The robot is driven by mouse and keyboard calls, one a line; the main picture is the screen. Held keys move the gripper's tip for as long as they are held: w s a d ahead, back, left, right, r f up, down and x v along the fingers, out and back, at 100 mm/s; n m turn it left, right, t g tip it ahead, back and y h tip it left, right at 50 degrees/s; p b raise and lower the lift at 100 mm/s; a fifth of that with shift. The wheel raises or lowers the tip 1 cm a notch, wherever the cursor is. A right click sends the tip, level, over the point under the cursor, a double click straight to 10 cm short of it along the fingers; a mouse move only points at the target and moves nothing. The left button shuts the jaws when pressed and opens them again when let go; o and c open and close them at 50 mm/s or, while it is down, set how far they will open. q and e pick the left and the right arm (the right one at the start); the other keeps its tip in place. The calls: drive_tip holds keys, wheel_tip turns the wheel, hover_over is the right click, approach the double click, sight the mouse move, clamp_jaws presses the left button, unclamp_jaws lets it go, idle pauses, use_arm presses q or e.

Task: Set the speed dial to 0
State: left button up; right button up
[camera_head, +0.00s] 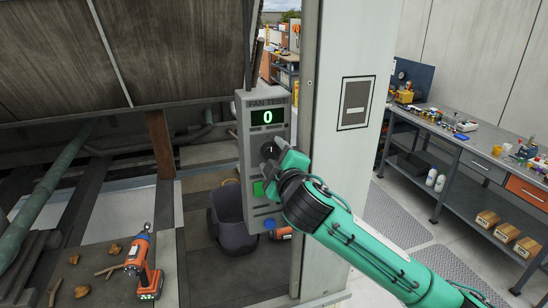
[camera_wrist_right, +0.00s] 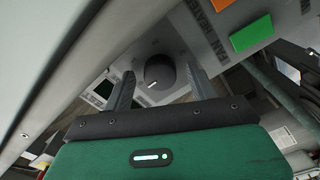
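A grey control box (camera_head: 250,165) marked FAN TEST is fixed beside a pale post. Its display (camera_head: 267,117) shows a green 0. Below the display is the round black speed dial (camera_head: 268,149), partly covered by my right gripper (camera_head: 281,156). The dial (camera_wrist_right: 159,70) also shows in the right wrist view, with a white mark pointing to the lower left there. My right gripper (camera_wrist_right: 160,78) is open, one finger on each side of the dial, with visible gaps. Whether the fingertips reach past the dial's face I cannot tell. My left gripper is not in view.
A green button (camera_head: 258,189) and a blue button (camera_head: 269,223) sit lower on the box. The pale post (camera_head: 335,190) stands close at the right.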

drive_tip(key=shift+s, duration=0.1)
drive_tip(key=shift+s+d+f+b, duration=0.1)
drive_tip(key=shift+s+b, duration=0.15)
drive_tip(key=shift+b, duration=0.05)
drive_tip(key=b+v, duration=0.5)
drive_tip(key=v, duration=0.8)
drive_tip(key=shift+b, duration=0.35)
